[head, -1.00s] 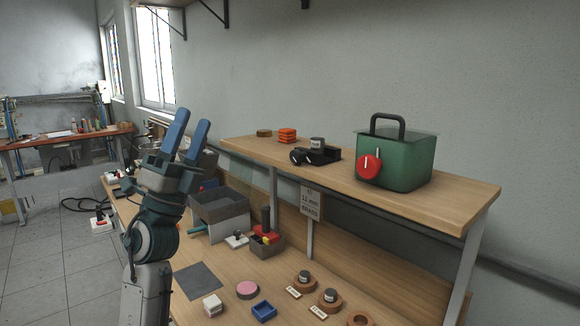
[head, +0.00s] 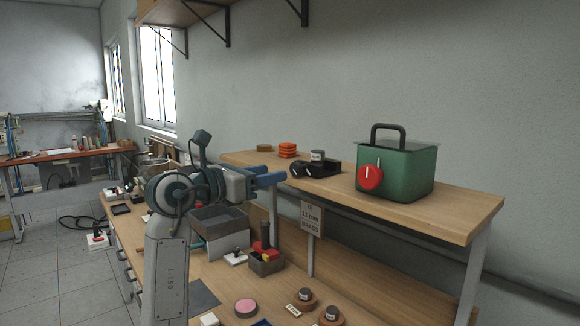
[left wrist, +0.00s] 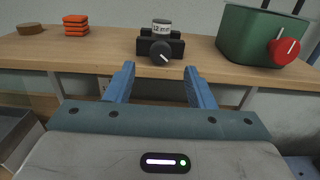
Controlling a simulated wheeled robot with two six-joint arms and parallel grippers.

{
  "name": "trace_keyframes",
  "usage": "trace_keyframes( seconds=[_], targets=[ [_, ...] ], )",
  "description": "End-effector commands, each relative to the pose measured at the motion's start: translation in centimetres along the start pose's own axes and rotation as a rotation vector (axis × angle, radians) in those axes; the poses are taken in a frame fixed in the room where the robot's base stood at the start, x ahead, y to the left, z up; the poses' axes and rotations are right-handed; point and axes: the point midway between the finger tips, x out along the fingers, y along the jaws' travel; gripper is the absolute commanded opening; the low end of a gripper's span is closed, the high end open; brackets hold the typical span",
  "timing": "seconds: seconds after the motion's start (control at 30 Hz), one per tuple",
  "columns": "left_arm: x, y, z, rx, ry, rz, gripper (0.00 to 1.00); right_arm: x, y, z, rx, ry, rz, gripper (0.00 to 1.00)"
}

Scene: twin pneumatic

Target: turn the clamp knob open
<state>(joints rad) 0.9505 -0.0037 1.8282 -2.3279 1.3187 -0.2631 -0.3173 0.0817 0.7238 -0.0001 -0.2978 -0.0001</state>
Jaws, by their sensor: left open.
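A black clamp block (head: 325,169) stands on the raised shelf and holds a grey cylinder (head: 317,156) with a white label. Its round black knob (left wrist: 161,53) has a pale pointer line and faces me in the left wrist view; the knob also shows in the head view (head: 296,171). My left gripper (head: 272,177) is open and empty, its blue fingers pointing at the shelf from in front of its edge. In the left wrist view the knob appears between and beyond the fingertips (left wrist: 160,70), apart from them. My right gripper is not in view.
A green box (head: 398,172) with a black handle and a red knob (head: 369,177) stands right of the clamp. Orange blocks (head: 288,150) and a brown disc (head: 264,148) lie left of it. The lower bench holds a grey bin (head: 220,220) and several small parts.

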Motion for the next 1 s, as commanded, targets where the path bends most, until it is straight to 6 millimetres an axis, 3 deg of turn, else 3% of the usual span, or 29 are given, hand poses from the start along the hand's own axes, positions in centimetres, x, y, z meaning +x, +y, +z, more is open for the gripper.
trace_keyframes(
  seconds=[0.1,0.33,0.77,1.0],
  targets=[
    [2.5,-0.1,0.4,-0.005,0.000,-0.004,0.49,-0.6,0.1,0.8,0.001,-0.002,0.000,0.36],
    [5.8,-0.1,0.2,-0.004,0.000,-0.004,0.49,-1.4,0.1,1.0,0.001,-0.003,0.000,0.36],
    [6.8,-0.1,0.0,0.000,-0.001,-0.001,0.49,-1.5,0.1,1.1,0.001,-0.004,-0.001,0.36],
    [6.8,-0.1,0.0,0.000,-0.002,-0.001,0.06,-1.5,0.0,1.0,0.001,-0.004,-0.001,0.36]
  ],
)
